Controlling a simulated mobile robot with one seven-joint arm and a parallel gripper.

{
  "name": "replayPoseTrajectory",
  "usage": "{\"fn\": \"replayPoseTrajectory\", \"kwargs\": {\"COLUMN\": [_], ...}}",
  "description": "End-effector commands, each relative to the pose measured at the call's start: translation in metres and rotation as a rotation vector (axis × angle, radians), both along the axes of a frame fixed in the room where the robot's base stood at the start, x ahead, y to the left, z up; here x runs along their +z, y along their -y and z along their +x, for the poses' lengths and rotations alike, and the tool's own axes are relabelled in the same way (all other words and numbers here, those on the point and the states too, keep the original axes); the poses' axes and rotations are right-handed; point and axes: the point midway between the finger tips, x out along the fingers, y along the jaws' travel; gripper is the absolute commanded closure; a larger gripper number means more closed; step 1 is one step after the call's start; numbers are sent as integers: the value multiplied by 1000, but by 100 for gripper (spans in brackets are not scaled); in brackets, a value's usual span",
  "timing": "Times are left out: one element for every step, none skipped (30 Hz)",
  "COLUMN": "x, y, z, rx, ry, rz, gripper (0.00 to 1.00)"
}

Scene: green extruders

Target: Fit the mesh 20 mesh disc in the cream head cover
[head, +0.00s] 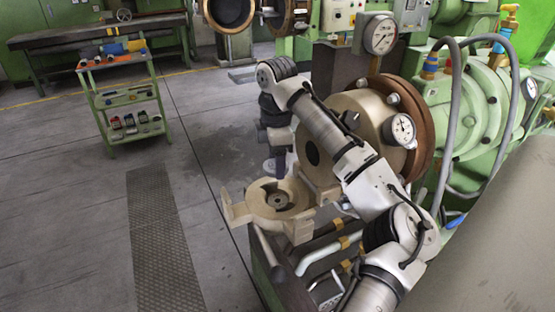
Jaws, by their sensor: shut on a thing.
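The cream head cover (244,212) hangs swung out from the cream head on the machine, its round recess facing up. A dark round recess with a small grey centre (279,200) shows in its middle. My gripper (277,164) points down just above the far side of the cover, apart from the recess in the picture. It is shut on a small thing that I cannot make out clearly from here. I cannot pick out the mesh 20 mesh disc for sure.
The cream barrel head (342,108) with gauges stands right behind the cover. Pipes (322,256) run below it. A green cart (124,98) with tools and small items stands at left, a workbench (95,34) behind it. The floor between is clear.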

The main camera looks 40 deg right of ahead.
Motion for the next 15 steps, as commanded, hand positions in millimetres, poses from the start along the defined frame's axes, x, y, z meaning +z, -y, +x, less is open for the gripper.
{"fn": "replayPoseTrajectory", "kwargs": {"x": [-9, -11, -15, -18, -21, -25, -28, -31, -35, -36, -39, -43, -46, -49, -53], "y": [0, 0, 0, 0, 0, 0, 0, 0, 0, 0, 0, 0, 0, 0, 0], "z": [0, 0, 0, 0, 0, 0, -1, -1, 0, 0, 0, 0, 0, 0, 0], "rx": [-1, -1, -1, -1, -1, -1, -1, -1, -1, 0, 0, 0, 1, 1, 0], "ry": [1, 1, 1, 1, 0, -1, -1, -1, 0, 0, 0, 0, 0, 0, 0], "rz": [0, 0, 0, 0, -1, -2, -2, -2, -2, 1, 1, 2, 3, 2, 1], "gripper": [72, 72, 72, 72, 72, 72, 72, 72, 72, 72, 72, 72, 72, 72, 72]}}
